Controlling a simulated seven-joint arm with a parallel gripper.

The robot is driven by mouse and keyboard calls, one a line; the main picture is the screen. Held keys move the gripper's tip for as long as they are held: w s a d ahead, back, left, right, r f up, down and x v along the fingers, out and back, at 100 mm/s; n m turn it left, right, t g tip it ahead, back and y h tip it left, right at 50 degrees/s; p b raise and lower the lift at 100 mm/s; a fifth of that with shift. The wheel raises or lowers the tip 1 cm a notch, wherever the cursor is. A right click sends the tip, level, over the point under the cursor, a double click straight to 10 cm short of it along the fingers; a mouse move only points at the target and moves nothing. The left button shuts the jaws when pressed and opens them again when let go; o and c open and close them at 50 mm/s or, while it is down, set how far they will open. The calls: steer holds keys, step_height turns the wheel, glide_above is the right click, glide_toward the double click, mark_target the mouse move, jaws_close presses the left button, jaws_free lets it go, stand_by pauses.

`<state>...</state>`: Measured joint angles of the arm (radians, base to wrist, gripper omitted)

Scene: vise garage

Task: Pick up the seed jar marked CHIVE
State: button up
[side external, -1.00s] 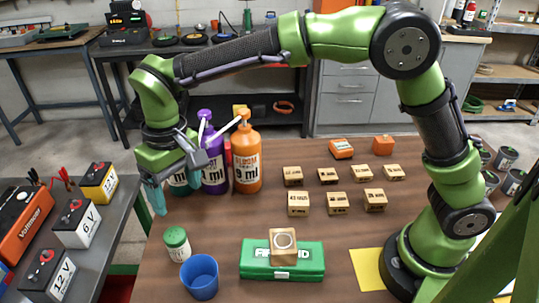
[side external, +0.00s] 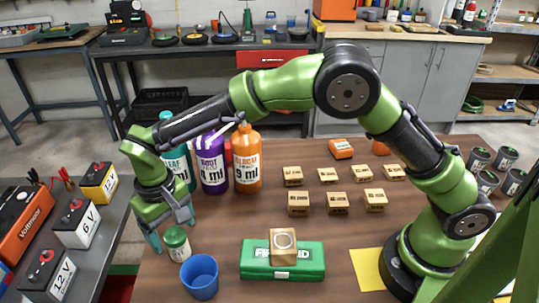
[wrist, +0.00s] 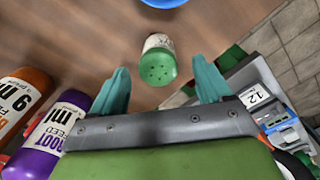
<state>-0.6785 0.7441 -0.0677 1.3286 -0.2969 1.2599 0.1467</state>
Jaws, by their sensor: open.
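A small white jar with a green perforated lid (side external: 176,243) stands at the front left of the brown table. It also shows in the wrist view (wrist: 157,62), between my fingers in the picture. Its label is too small to read in either view, so I cannot confirm CHIVE. My gripper (side external: 171,229) is open and empty, with teal fingers spread apart. It is low, just behind and to the left of the jar in the side view. I cannot tell whether a finger touches the jar.
A blue cup (side external: 200,276) stands close to the jar. A green case (side external: 254,262) carries a wooden block (side external: 283,245). Teal, purple (side external: 211,163) and orange bottles (side external: 247,160) stand behind my gripper. Several small wooden boxes sit further right. A grey bench (side external: 112,222) with batteries is at left.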

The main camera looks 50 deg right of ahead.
mark_target(174, 234)
steer(key=shift+w+d+f, duration=0.1)
steer(key=shift+w+f, duration=0.05)
steer(key=shift+f, duration=2.6)
steer(key=c, duration=1.1)
steer(key=shift+r, duration=0.1)
